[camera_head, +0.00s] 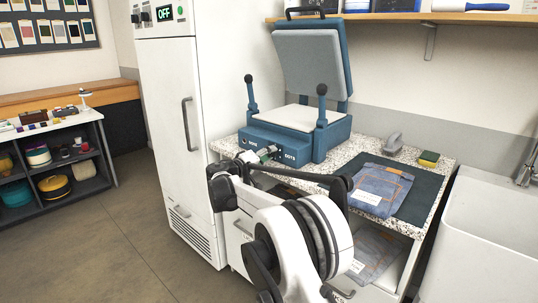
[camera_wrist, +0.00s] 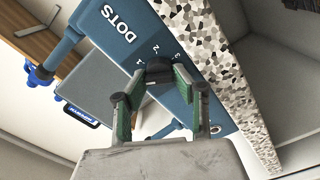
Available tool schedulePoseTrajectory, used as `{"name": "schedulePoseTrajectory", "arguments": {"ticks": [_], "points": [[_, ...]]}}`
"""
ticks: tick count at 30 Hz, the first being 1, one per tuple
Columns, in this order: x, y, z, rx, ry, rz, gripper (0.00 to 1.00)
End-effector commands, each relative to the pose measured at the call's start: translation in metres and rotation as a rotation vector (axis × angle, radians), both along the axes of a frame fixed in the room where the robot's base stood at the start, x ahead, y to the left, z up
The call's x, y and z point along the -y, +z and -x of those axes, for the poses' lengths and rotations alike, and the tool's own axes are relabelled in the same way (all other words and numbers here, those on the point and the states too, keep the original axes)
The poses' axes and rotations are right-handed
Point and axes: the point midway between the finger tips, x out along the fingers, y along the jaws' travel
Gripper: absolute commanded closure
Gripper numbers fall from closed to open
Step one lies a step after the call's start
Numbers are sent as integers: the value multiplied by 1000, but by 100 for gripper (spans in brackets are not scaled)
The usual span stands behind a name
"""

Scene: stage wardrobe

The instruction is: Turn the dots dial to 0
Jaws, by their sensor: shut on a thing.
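The dots dial (camera_wrist: 157,69) is a small black knob on the blue front panel of the heat press (camera_head: 309,137). In the wrist view the word DOTS (camera_wrist: 118,25) stands near it, with small numbers 1, 2 and 3 around its edge. The 0 mark and the dial's pointer cannot be made out. My gripper (camera_wrist: 157,80) has its green-sided fingers on both sides of the dial, shut on it. In the head view my gripper (camera_head: 268,153) is at the press front, left of the DOTS label (camera_head: 291,157), and the dial is hidden there.
The press lid (camera_head: 310,62) stands raised between two lever arms. Folded jeans (camera_head: 381,188) lie on a dark mat (camera_head: 419,197) to the right on the speckled counter. A white cabinet (camera_head: 170,120) stands close left.

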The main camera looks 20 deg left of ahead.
Motion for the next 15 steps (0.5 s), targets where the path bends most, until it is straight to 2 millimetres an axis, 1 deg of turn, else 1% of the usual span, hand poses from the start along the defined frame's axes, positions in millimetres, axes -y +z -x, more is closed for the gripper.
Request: {"name": "schedulePoseTrajectory", "arguments": {"ticks": [13,14,15], "points": [[0,-1,0,-4,0,6,100],[0,-1,0,-4,0,6,70],[0,-1,0,-4,0,6,65]]}}
